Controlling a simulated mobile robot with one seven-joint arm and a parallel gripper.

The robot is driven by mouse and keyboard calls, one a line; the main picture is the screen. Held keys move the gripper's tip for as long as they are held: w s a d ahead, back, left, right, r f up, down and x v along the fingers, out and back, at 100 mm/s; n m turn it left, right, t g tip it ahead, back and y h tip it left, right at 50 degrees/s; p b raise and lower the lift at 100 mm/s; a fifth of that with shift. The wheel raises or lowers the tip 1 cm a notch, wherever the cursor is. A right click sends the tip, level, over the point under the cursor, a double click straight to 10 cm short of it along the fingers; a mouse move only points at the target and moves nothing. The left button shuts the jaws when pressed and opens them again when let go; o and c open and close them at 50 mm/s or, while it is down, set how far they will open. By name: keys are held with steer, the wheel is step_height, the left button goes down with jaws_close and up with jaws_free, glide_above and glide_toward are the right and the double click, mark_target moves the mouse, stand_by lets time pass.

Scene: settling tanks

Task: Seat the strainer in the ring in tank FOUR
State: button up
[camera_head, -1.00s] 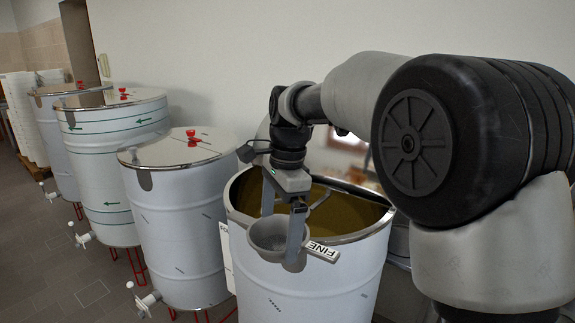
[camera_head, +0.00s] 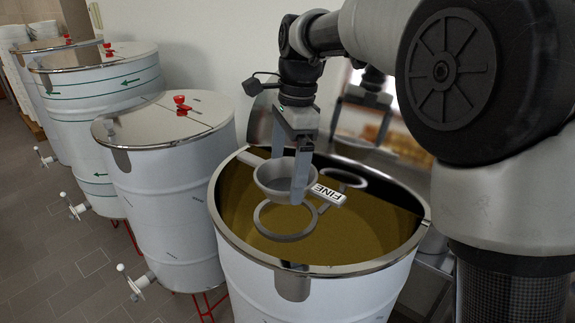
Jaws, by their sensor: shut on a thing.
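My gripper (camera_head: 294,172) is shut on the strainer (camera_head: 268,184), a small grey bowl with a white tab marked FINE pointing right. The strainer is held roughly level over the open tank (camera_head: 292,288), inside its rim outline. A grey ring (camera_head: 262,226) shows just below and slightly in front of the bowl in the picture. The bowl appears above the ring and apart from it, and overlaps its far side. I cannot read a number on this tank. Part of the bowl is hidden by my gripper's finger.
A second ring-like shape (camera_head: 361,182) shows at the right inside the tank, above brownish-gold liquid (camera_head: 235,197). A tank with a closed steel lid and red knob (camera_head: 180,103) stands close at left, with more lidded tanks behind. A white wall stands behind.

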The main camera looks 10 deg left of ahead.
mark_target(286, 203)
steer(key=shift+f, duration=0.1)
steer(key=shift+f+b, duration=1.7)
steer(key=shift+f, duration=1.05)
steer(key=shift+p, duration=0.75)
steer(key=shift+f+b, duration=0.8)
steer(key=shift+f, duration=0.75)
steer(key=o, duration=0.8)
steer(key=shift+o, duration=0.2)
